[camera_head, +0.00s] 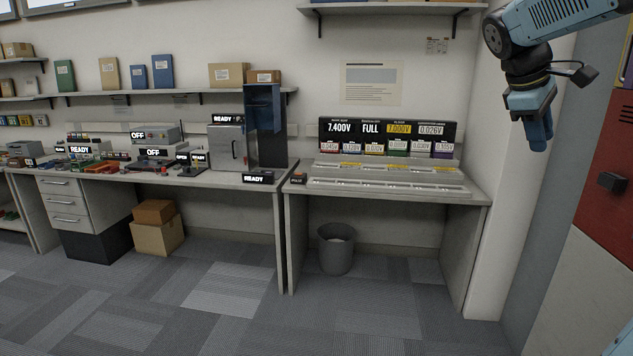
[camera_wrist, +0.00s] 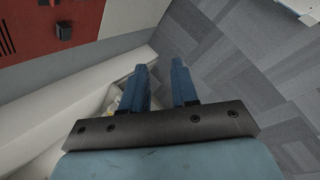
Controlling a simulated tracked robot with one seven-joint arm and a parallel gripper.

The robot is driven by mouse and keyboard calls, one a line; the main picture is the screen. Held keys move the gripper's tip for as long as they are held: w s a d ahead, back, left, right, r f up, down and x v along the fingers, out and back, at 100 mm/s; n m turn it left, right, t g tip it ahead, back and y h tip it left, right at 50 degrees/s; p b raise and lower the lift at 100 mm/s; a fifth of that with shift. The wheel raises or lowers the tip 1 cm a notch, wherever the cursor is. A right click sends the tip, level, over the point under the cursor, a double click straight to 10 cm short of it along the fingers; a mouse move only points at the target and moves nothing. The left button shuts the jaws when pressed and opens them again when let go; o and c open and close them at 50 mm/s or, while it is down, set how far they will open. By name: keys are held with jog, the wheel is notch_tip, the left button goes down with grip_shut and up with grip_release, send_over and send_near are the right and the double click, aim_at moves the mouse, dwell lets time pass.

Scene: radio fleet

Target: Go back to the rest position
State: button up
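My gripper (camera_head: 538,132) hangs at the upper right of the head view, pointing down, in the air in front of the wall to the right of the right-hand workbench. In the wrist view, my gripper (camera_wrist: 161,82) shows two blue fingers with a clear gap between them. My blue arm comes in from the top right of the head view.
The right-hand workbench (camera_head: 300,200) carries a display panel (camera_head: 388,136) and trays. A grey bin (camera_head: 335,252) stands under it. Cardboard boxes (camera_head: 157,236) sit under the left bench. A red panel (camera_head: 610,190) is at the far right. The carpet in front is clear.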

jog(key=s+a+f+m+t+y, duration=0.2)
jog(key=s+a+f+m+y, duration=0.1)
jog(key=s+a+f, duration=0.4)
jog(key=s+a+f+m+t+y, duration=0.2)
jog(key=s+a+f, duration=0.5)
jog(key=a, duration=0.5)
jog(key=shift+s+m+y, duration=0.5)
jog(key=shift+s+m, duration=0.25)
jog(key=shift+m, duration=0.25)
jog(key=shift+a, duration=0.1)
